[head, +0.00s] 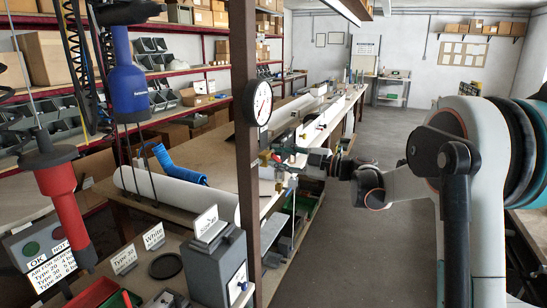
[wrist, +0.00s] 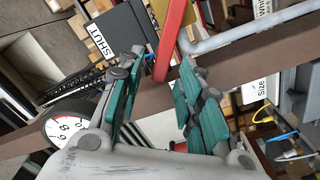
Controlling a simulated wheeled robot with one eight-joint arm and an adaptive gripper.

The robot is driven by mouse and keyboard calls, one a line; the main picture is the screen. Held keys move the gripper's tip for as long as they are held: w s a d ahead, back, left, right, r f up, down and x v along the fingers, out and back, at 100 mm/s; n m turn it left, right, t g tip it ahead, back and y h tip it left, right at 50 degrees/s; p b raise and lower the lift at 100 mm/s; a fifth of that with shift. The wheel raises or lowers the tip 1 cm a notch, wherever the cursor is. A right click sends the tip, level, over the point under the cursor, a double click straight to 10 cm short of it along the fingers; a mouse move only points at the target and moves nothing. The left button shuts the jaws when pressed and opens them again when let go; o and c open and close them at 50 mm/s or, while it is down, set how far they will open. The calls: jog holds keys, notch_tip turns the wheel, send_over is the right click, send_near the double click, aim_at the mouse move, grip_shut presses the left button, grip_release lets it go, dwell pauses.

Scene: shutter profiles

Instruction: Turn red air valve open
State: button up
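The red air valve lever (wrist: 172,38) shows in the wrist view as a red bar at the top middle, beside a grey pipe (wrist: 250,35). My gripper (wrist: 165,68) has teal finger pads spread apart, and the lever's lower end is near the gap between the fingertips. I cannot tell whether they touch it. In the head view my gripper (head: 292,158) is beside the brown post, close to small brass fittings (head: 266,158); the lever is not clear there.
A brown post (head: 246,150) carries a round pressure gauge (head: 258,102), also in the wrist view (wrist: 68,127). A long workbench (head: 215,150) with a white roll (head: 170,190) lies left of the post. Floor (head: 335,230) right of the bench is clear.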

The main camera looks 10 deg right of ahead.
jog(key=v, duration=0.9)
jog(key=shift+d, duration=0.15)
jog(key=shift+s, duration=0.1)
